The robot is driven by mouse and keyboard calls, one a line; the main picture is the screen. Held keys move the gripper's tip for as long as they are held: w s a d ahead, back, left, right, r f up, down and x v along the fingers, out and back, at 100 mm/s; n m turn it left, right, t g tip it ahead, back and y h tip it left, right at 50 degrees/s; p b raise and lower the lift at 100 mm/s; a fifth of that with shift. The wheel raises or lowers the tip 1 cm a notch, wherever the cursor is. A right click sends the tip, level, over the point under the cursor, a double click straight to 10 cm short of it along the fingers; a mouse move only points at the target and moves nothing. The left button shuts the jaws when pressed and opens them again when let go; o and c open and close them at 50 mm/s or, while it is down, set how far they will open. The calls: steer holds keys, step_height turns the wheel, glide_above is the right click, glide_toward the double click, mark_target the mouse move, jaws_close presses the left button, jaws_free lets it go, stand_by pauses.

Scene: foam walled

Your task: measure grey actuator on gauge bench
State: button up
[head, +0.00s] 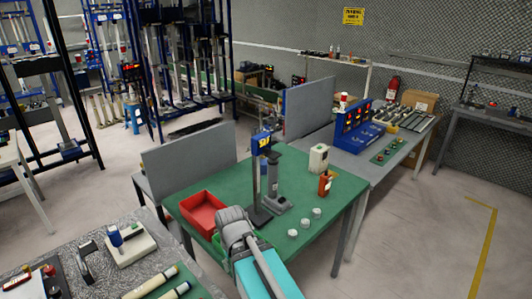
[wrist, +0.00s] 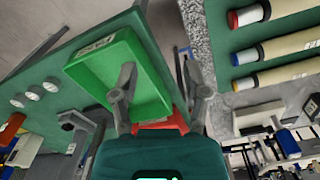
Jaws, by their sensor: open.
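The gauge bench is a green-topped table (head: 335,185) in the head view. A gauge stand (head: 257,195) with a lit blue display rises from its middle. A dark grey upright cylinder with a wide foot (head: 278,203) stands close to its right; I cannot tell whether it is the actuator or part of the gauge. In the head view my wrist hides most of that bin. A red bin (head: 203,212) sits beside it.
Cream cylinders (head: 152,283) lie on the foam bench at the lower left.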

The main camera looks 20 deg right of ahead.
steer(key=m+t+y+p, duration=0.2)
steer(key=m+t+y, duration=0.4)
steer(key=m+t, duration=1.7)
glide_toward(270, 153)
steer(key=s+d+r+m+g, duration=0.2)
steer(key=s+r+m+g, duration=0.2)
steer(key=r+m+g, duration=0.15)
steer(key=shift+w+d+f+m+g, duration=0.1)
steer(key=shift+w+f+m+g, duration=0.05)
steer(key=shift+f+m+g, duration=0.15)
steer(key=shift+w, duration=0.1)
steer(key=shift+x, duration=6.8)
